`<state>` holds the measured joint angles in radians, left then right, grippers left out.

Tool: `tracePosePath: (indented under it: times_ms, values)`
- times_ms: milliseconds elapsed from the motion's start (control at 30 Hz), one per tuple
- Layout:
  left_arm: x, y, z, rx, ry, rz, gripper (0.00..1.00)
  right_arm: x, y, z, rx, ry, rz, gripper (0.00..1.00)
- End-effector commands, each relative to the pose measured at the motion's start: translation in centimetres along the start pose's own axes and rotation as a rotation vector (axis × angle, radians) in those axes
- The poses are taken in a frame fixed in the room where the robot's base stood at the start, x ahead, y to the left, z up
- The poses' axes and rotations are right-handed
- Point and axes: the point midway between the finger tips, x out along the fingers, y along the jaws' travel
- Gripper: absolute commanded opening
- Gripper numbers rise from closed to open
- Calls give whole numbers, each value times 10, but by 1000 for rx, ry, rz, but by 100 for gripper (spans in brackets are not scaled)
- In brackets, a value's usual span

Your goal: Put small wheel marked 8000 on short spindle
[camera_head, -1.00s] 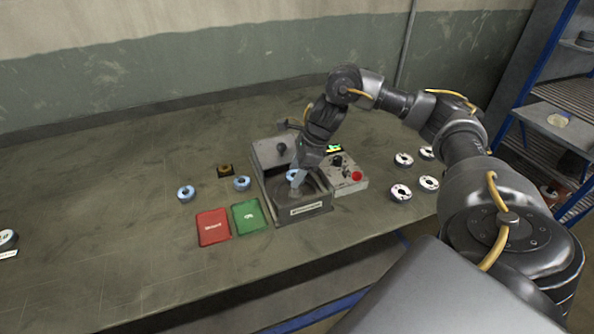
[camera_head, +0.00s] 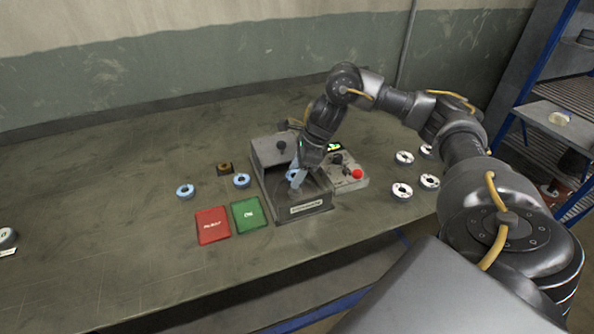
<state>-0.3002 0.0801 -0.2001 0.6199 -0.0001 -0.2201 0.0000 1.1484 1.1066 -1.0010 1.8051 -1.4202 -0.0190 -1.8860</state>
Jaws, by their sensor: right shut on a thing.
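My right gripper (camera_head: 297,178) reaches down into the open grey machine box (camera_head: 304,210). It is shut on a small blue-rimmed wheel (camera_head: 291,175), which is mostly hidden behind the fingers. The short spindle cannot be made out; the gripper and box walls cover that spot. Two more blue wheels lie on the bench, one at the left (camera_head: 185,192) and one nearer the box (camera_head: 242,181). Their markings are too small to read. My left gripper is not in view.
A red tray (camera_head: 212,226) and a green tray (camera_head: 249,215) lie left of the box. A control panel with a red button (camera_head: 357,174) adjoins its right side. Several white wheels (camera_head: 401,191) stand further right. The left of the bench (camera_head: 100,220) is mostly clear.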

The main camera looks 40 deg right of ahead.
Motion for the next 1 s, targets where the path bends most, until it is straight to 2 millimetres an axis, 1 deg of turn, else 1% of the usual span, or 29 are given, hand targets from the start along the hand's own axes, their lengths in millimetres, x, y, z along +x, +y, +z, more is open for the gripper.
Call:
tracePosePath:
  times_ms: [200, 667, 1000]
  values:
    - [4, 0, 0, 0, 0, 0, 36, 5, 0, -2, 0, 0, 0, 26]
    - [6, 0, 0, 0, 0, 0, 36, 6, 0, -2, 0, 0, 0, 26]
    - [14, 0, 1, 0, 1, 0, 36, 15, 0, -6, 0, 0, -1, 26]
